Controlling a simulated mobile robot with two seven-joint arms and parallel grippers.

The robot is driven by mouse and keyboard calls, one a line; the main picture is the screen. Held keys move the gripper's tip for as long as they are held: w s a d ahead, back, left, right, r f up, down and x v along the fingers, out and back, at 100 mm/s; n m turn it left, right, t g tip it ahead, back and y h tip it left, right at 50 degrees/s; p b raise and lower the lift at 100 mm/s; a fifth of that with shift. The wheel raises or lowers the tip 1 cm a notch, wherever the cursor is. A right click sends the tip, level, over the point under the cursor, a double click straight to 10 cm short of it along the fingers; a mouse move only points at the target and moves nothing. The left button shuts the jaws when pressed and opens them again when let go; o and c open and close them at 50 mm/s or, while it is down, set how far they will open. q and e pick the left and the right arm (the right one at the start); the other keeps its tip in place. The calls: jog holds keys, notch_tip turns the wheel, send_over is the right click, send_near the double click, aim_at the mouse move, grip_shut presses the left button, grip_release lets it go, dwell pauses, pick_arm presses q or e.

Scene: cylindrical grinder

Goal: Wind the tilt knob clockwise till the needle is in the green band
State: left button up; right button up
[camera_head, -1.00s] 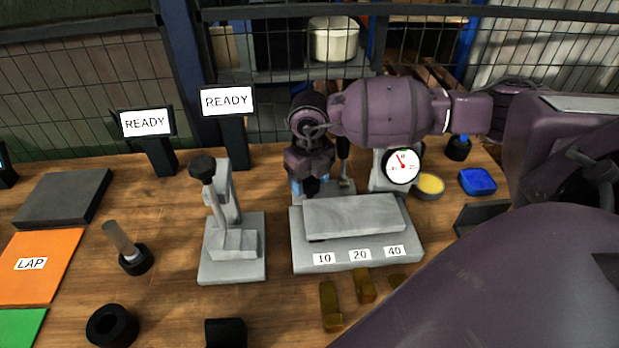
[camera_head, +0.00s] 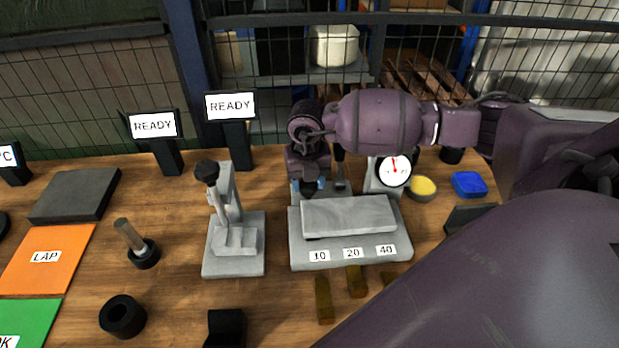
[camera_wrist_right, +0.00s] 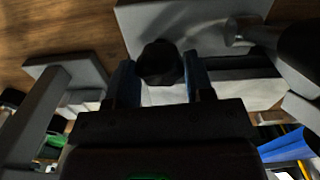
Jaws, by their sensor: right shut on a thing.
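The tilt knob (camera_wrist_right: 160,62), dark and faceted, sits between the two blue-padded fingers of my right gripper (camera_wrist_right: 160,80) in the right wrist view. My right gripper is shut on it. In the head view the right gripper (camera_head: 308,183) points down at the left rear of the grey sine-plate fixture (camera_head: 350,250), and the knob is mostly hidden there. The round white dial (camera_head: 394,172) stands at the fixture's right rear. Its red needle points almost straight up, near the top where the green band lies; the exact overlap is too small to tell. My left gripper is out of view.
A grey stand with a black-knobbed lever (camera_head: 234,240) is left of the fixture. Brass blocks (camera_head: 324,300) lie in front. A yellow-topped tin (camera_head: 422,188) and a blue box (camera_head: 469,184) are at right. My right arm covers the lower right.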

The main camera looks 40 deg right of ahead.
jog(key=o, duration=0.9)
jog(key=shift+o, duration=0.2)
notch_tip(320, 180, up, 11)
jog(key=p, duration=0.1)
jog(key=shift+f, duration=0.1)
